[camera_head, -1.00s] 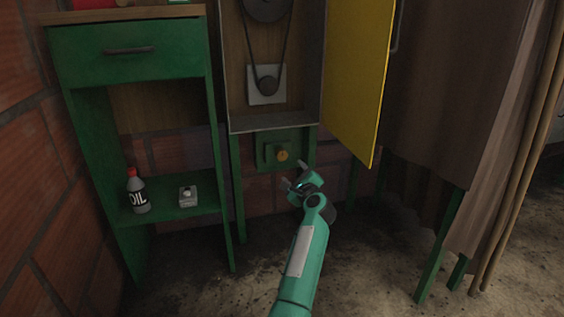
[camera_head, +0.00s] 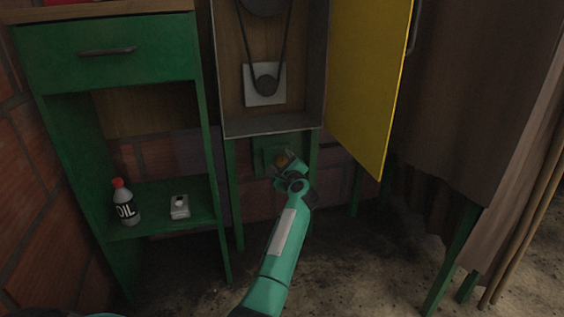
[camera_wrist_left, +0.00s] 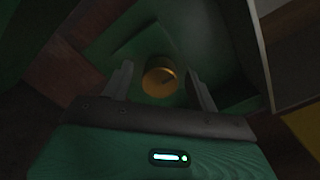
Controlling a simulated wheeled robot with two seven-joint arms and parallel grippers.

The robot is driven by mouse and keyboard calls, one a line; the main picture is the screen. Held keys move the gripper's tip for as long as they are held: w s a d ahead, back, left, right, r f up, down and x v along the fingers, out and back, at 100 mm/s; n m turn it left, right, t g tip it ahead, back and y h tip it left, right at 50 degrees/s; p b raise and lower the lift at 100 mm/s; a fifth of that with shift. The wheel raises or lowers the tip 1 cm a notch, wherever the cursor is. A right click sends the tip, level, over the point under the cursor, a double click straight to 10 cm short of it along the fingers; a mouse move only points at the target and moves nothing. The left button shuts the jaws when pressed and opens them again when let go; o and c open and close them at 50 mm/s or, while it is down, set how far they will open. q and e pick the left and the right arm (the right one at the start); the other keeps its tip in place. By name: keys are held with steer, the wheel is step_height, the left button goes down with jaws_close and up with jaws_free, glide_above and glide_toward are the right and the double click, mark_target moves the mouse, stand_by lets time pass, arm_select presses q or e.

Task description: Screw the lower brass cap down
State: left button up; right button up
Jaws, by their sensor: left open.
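The lower brass cap (camera_head: 282,160) sits on the green housing (camera_head: 263,157) below the open cabinet. In the left wrist view the round brass cap (camera_wrist_left: 160,80) shows just beyond and between the two fingertips. My left gripper (camera_head: 287,164) is open in front of the cap and partly covers it in the head view. Its fingers also show in the left wrist view (camera_wrist_left: 161,84), one on each side of the cap. I cannot tell whether the fingers touch it. My right gripper is not identifiable in view.
The yellow door (camera_head: 370,80) stands open to the right of the belt cabinet (camera_head: 222,75). A green shelf unit (camera_head: 112,55) at left holds an oil bottle (camera_head: 125,203) and a small white box (camera_head: 180,207). A brown curtain (camera_head: 465,90) hangs at right.

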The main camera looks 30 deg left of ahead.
arm_select(q)
steer(key=shift+c, duration=0.2)
steer(key=c, duration=1)
steer(key=shift+o, duration=0.2)
